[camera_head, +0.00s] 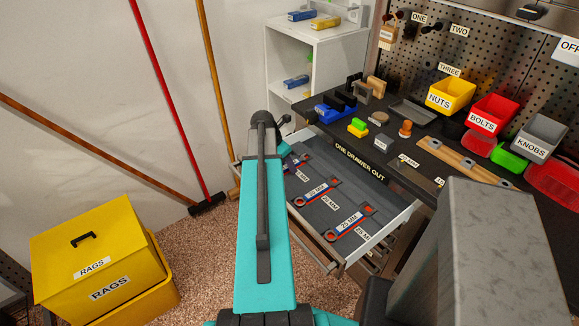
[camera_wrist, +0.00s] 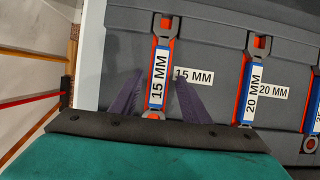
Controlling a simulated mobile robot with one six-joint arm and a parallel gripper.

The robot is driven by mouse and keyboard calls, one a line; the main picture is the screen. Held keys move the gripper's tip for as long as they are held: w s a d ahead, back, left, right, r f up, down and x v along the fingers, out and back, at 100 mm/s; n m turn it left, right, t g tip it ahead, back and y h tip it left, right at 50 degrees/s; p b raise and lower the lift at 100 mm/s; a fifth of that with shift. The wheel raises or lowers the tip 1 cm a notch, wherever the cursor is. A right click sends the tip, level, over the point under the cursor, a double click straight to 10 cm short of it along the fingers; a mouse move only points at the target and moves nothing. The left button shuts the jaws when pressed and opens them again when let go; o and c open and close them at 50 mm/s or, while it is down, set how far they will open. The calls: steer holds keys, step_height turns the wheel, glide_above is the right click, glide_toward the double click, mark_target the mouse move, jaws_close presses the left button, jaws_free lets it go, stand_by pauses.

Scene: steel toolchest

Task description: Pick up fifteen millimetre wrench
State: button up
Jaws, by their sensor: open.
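The 15 mm wrench (camera_wrist: 163,61) lies in its slot in the drawer, with a blue handle, a white "15 MM" label and red-orange showing around it. My gripper (camera_wrist: 155,85) is open in the wrist view, with one dark finger on each side of this wrench's handle. I cannot tell how far above the drawer floor the fingers are. In the head view my arm hides most of this wrench and the gripper. The 20 mm wrench (camera_wrist: 252,82) lies to the right in its own slot, and it also shows in the head view (camera_head: 316,192).
The open drawer (camera_head: 330,262) has a grey liner and raised metal sides. Another wrench (camera_head: 349,222) lies nearer its front. The bench top above holds bins and small tools. Brooms lean on the wall at left, near a yellow rags bin (camera_head: 85,250).

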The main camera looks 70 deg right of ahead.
mark_target(286, 166)
jaws_close()
steer(key=shift+r, duration=0.1)
step_height(286, 166, up, 10)
steer(key=b, duration=0.1)
steer(key=shift+b, duration=0.4)
stand_by(0.5)
stand_by(0.5)
steer(key=shift+w, duration=0.1)
